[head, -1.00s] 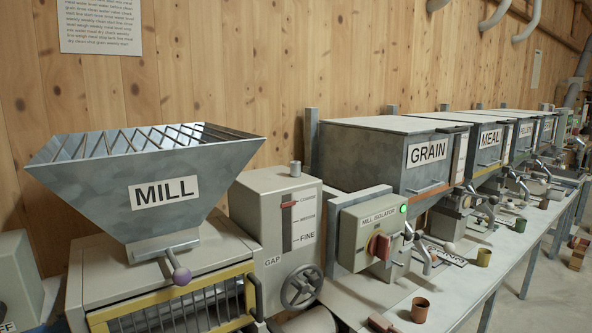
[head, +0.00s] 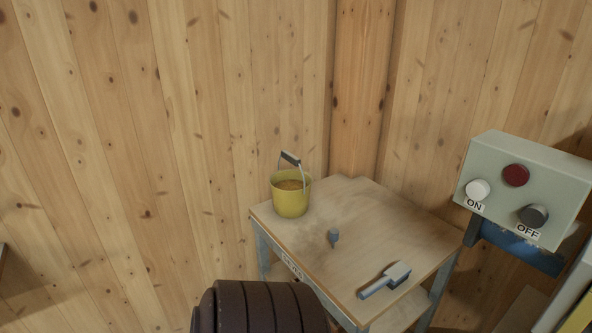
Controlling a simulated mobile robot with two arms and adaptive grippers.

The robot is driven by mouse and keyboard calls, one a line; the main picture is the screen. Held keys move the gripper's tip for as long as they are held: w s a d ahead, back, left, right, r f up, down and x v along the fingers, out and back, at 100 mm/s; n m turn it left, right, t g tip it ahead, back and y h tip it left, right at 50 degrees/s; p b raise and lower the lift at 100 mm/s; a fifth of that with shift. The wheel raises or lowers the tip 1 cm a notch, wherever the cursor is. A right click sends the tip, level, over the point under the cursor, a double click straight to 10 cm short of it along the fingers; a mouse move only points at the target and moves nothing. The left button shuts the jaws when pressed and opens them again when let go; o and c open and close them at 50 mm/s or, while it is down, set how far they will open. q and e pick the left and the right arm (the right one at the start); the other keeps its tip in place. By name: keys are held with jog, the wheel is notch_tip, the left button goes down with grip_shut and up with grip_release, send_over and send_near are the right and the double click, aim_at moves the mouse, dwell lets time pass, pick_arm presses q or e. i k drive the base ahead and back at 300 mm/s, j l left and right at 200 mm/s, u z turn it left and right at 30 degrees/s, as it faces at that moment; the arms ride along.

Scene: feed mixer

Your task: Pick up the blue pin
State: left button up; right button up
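A small blue-grey piece (head: 334,238), which looks like the blue pin, is on the middle of a small wooden-topped table (head: 400,228). It is small in the view, so its exact shape is hard to tell. A scoop-like tool (head: 386,281) with a blue handle and a pale grey head lies at the table's front right. Neither of my grippers is in view.
A yellow bucket (head: 291,198) with a raised handle and brown contents stands at the table's back left. A grey control box (head: 525,190) with ON and OFF buttons is at the right. Plank walls meet behind the table.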

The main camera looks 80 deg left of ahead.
aim_at(334, 232)
jog(key=u, duration=2.15)
jog(key=j, duration=0.15)
jog(key=i, duration=0.05)
